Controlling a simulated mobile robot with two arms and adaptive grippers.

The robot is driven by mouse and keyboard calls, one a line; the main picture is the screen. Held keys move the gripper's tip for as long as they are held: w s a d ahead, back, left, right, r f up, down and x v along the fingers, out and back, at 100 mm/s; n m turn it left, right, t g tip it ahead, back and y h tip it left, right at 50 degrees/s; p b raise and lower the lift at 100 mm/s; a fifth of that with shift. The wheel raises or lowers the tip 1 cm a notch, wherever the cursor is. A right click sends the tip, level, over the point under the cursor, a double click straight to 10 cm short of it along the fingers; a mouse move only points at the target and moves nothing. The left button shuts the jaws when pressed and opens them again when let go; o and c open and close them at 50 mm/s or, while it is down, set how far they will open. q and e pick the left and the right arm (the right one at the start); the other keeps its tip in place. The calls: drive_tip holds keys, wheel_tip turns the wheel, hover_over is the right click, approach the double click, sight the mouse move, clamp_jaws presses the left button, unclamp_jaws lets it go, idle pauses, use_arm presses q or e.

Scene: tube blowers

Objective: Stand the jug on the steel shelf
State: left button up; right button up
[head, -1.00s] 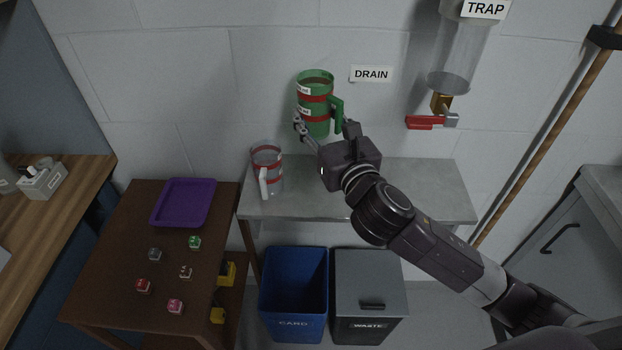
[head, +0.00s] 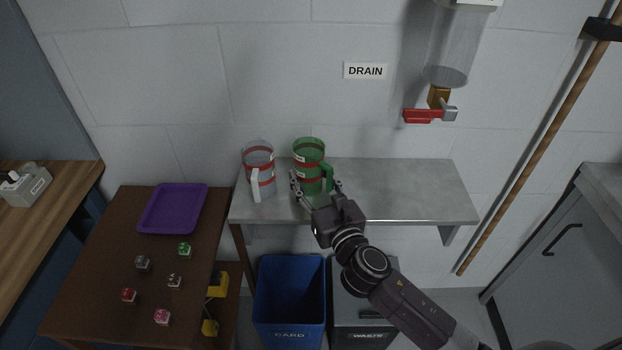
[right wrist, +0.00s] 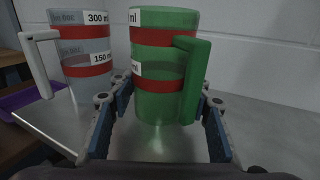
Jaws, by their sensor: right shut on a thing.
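The green jug (head: 309,152) has red bands and a green handle on its right side. It is upright over the left part of the steel shelf (head: 400,190). My right gripper (head: 315,187) is shut on the green jug, with a finger on each side of it. In the right wrist view the green jug (right wrist: 158,80) sits between the blue finger pads. Its base is at or very near the shelf surface; I cannot tell whether it touches. My left gripper is not in view.
A clear jug (head: 259,163) with red bands stands on the shelf just left of the green one. The shelf's right part is bare. A valve with a red handle (head: 424,116) hangs above it. A blue bin (head: 290,300) stands below. A purple tray (head: 173,208) is on the brown table.

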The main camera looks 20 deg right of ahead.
drive_tip(key=o, duration=1.5)
drive_tip(key=shift+r, duration=0.2)
drive_tip(key=s+d+b, duration=0.1)
drive_tip(key=s, duration=1.1)
drive_tip(key=shift+d+b, duration=0.2)
drive_tip(key=shift+b, duration=0.15)
drive_tip(key=shift+f, duration=0.1)
